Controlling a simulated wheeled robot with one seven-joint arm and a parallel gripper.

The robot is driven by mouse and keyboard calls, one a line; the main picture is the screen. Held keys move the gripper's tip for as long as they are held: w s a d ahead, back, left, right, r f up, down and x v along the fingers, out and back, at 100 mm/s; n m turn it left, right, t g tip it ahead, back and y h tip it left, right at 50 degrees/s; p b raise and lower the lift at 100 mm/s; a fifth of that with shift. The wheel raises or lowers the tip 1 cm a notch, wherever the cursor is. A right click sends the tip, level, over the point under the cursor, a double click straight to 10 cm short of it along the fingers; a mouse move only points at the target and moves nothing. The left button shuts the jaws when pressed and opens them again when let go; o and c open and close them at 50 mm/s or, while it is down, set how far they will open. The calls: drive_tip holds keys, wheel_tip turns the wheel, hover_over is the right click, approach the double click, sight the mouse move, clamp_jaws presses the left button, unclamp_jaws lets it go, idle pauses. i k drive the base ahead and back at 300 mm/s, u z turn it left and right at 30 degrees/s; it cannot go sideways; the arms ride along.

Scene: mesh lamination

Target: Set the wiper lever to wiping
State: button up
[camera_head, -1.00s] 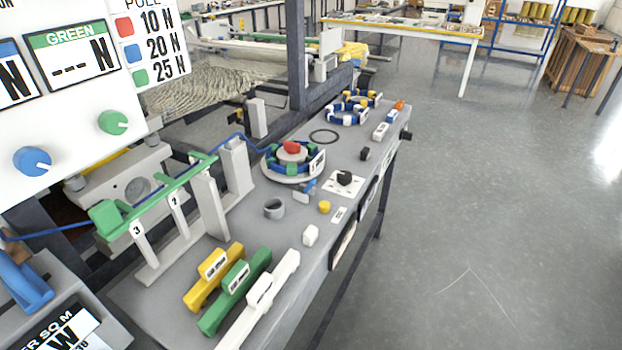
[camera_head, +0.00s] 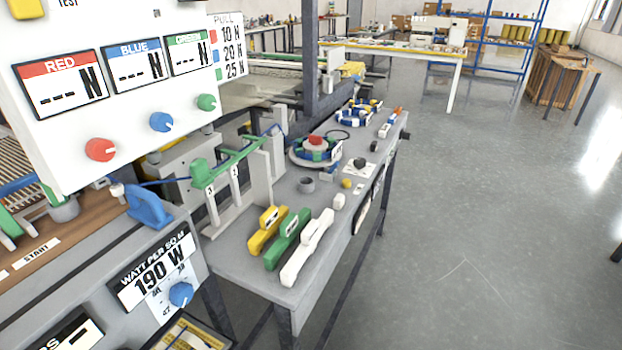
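No part is clearly labelled as the wiper lever, and I cannot tell which one it is. A blue bracket-like part (camera_head: 150,207) sits on the corner of the grey machine housing at the left, with a blue line running from it toward a green bar (camera_head: 228,158) on grey posts. A black knob on a white plate (camera_head: 360,164) stands on the grey bench (camera_head: 237,254). My gripper is not in view.
A white panel (camera_head: 130,118) with red, blue and green knobs fills the upper left. Below it is a "190 W" display (camera_head: 150,275) with a blue knob (camera_head: 181,294). Yellow, green and white handles (camera_head: 307,247) lie on the bench. The floor (camera_head: 480,230) at right is clear.

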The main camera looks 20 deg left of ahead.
sight(332, 168)
drive_tip(key=u, duration=0.05)
drive_tip(key=k, duration=0.2)
drive_tip(key=u, duration=0.8)
drive_tip(key=i, duration=1)
drive_tip(key=u, duration=0.6)
drive_tip(key=k, duration=0.95)
drive_tip(key=z, duration=0.35)
